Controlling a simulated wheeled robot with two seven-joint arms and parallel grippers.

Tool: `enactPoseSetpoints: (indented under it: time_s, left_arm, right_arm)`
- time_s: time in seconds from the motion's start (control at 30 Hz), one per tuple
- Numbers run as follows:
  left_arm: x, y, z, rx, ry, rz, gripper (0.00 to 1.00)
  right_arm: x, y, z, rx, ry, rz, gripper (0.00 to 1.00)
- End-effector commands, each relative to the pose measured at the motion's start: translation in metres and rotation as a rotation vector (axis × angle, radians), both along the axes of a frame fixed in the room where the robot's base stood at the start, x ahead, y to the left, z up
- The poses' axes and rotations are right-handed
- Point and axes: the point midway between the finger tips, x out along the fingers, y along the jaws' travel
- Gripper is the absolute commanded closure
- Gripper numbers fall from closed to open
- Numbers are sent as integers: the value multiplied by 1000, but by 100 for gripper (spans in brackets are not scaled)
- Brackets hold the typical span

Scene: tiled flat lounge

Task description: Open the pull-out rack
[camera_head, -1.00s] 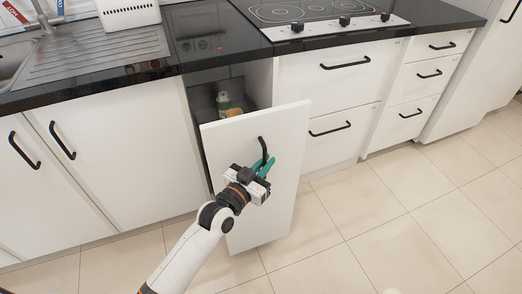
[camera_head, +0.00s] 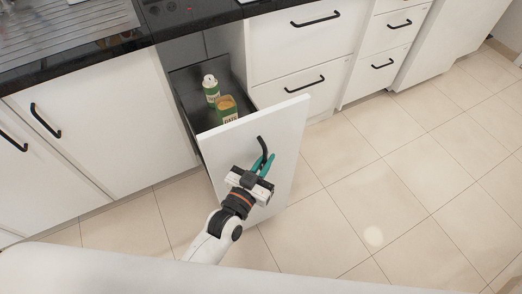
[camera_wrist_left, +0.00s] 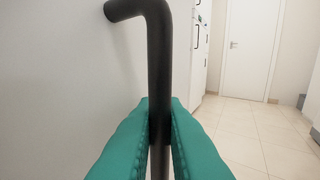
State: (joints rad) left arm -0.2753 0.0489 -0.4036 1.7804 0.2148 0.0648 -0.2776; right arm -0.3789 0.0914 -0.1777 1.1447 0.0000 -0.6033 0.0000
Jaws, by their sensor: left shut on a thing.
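The pull-out rack stands well out from the counter front, with its tall white front panel (camera_head: 279,140) facing me. Its dark inside (camera_head: 188,97) shows behind the panel and holds two green-labelled containers. A black bar handle (camera_head: 261,146) is on the panel; it also shows close up in the left wrist view (camera_wrist_left: 156,60). My left gripper (camera_head: 262,163) has its teal fingers on both sides of the handle's upright bar, shut on it. The teal fingers fill the lower middle of the left wrist view (camera_wrist_left: 159,140). My right gripper is not in view.
White cupboard doors (camera_head: 100,125) are on the left, drawers (camera_head: 290,50) on the right. Tiled floor (camera_head: 400,180) is clear at right.

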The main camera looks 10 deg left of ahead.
Motion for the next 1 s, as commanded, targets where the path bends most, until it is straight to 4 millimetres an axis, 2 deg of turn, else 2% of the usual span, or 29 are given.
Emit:
enactPoseSetpoints:
  time_s: [0.47, 0.5, 0.53, 0.8, 1.0]
  left_arm:
    - [-3, -2, -1, 1, 0, 1, 100]
    - [-3, -2, -1, 1, 0, 1, 84]
    - [-3, -2, -1, 1, 0, 0, 83]
    - [-4, -1, 0, 1, 0, 0, 83]
    - [-25, 7, -1, 2, 3, -1, 83]
  right_arm:
    - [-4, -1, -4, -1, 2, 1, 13]
    - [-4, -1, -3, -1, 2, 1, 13]
    - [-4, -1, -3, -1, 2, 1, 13]
    - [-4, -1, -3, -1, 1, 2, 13]
    - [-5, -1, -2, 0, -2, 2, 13]
